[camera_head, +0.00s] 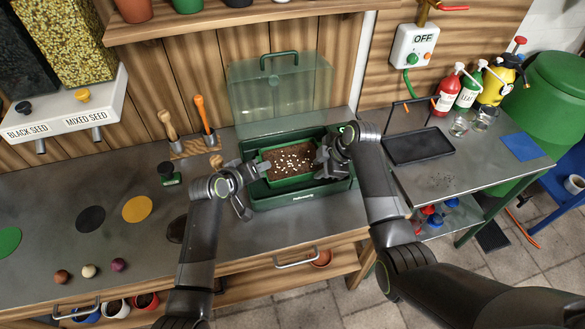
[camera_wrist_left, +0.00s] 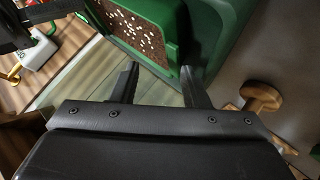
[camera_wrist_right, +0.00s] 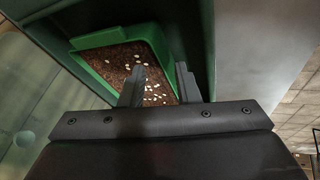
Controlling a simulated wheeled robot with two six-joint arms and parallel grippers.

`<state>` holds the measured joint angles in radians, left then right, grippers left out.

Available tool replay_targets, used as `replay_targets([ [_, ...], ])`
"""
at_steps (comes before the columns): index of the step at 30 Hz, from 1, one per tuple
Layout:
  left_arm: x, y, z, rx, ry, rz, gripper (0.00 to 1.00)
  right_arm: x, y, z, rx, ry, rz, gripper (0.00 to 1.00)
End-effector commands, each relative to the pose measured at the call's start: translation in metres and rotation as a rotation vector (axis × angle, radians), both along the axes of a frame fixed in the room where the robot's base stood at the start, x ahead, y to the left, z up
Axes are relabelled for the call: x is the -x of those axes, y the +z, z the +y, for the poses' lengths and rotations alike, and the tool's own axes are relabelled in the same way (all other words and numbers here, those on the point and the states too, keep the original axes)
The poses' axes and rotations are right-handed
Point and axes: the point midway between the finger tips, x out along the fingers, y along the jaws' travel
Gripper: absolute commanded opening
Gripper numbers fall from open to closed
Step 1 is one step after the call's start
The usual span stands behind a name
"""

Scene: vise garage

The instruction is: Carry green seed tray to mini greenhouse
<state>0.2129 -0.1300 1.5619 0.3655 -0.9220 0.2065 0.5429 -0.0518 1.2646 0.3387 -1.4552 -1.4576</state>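The green seed tray (camera_head: 292,181) holds brown soil with white seeds and sits inside the green base of the mini greenhouse (camera_head: 300,198). Its clear lid (camera_head: 280,85) with a green handle stands raised behind. My left gripper (camera_head: 250,188) is at the left side of the base, fingers apart and apparently empty. In the left wrist view, the tray (camera_wrist_left: 140,35) lies beyond its fingers (camera_wrist_left: 160,85). My right gripper (camera_head: 322,165) is at the tray's right end, inside the base. In the right wrist view its fingers (camera_wrist_right: 160,85) are apart by the tray's end wall (camera_wrist_right: 162,45); contact is unclear.
A wooden holder with tools (camera_head: 195,146) and a dark green stamp-like object (camera_head: 168,174) stand left of the greenhouse. A black tray (camera_head: 418,146) and spray bottles (camera_head: 445,92) are on the right table. The counter's left part has coloured discs and clear room.

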Motion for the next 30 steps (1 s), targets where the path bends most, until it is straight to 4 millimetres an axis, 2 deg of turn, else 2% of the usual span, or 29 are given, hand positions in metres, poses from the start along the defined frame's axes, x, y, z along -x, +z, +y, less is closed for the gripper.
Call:
replay_targets([
  [15,0.057,0.044,0.033,-0.001,0.001,0.003,0.42,0.0,-0.001,-0.001,0.001,0.0,0.001,0.29],
  [23,0.068,0.052,0.039,0.0,-0.001,0.006,0.42,0.0,0.001,-0.001,0.001,0.0,0.0,0.29],
  [30,0.069,0.053,0.039,0.0,-0.001,0.006,0.42,0.006,0.023,-0.011,0.002,-0.002,-0.003,0.29],
])
